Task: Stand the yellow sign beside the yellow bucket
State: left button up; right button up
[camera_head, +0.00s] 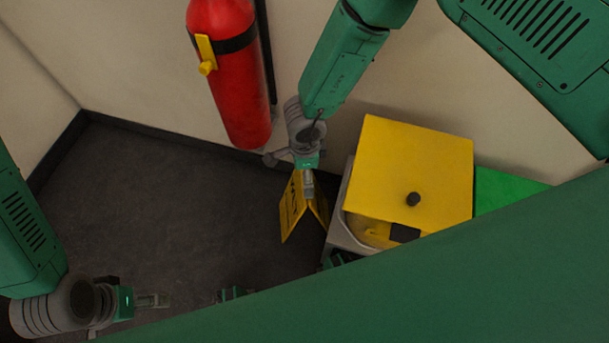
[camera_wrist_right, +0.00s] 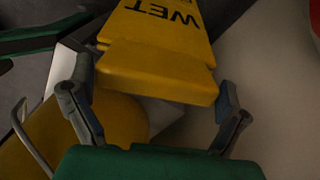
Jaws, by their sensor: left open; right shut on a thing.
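The yellow sign (camera_head: 292,212) has dark lettering and two panels spread like a tent. My right gripper (camera_head: 308,188) is shut on its top edge from above. In the right wrist view the sign (camera_wrist_right: 160,70) lies between the fingers of the right gripper (camera_wrist_right: 155,112), with "WET" readable. I cannot tell whether its feet touch the floor. A rounded yellow body (camera_head: 366,232), which looks like the bucket, is just right of the sign, mostly hidden under a yellow panel. It also shows in the right wrist view (camera_wrist_right: 126,118). My left gripper (camera_head: 152,300) is open and empty at lower left.
The yellow panel (camera_head: 410,165) has a black knob and sits over a pale grey box (camera_head: 340,232) by the wall. A green surface (camera_head: 505,190) lies to its right. A red fire extinguisher (camera_head: 232,85) is on the wall. Dark floor (camera_head: 175,205) is clear left of the sign.

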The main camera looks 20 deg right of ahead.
jog(key=shift+f, duration=0.85)
pick_arm(q)
jog(key=shift+f, duration=0.35)
pick_arm(e)
jog(key=shift+r, duration=0.1)
jog(key=o, duration=1.3)
jog(key=shift+r, duration=0.1)
notch_tip(320, 180, up, 12)
jog(key=p, duration=0.4)
pick_arm(q)
notch_tip(320, 180, up, 5)
jog(key=shift+f, duration=0.2)
pick_arm(e)
jog(key=shift+s, duration=0.1)
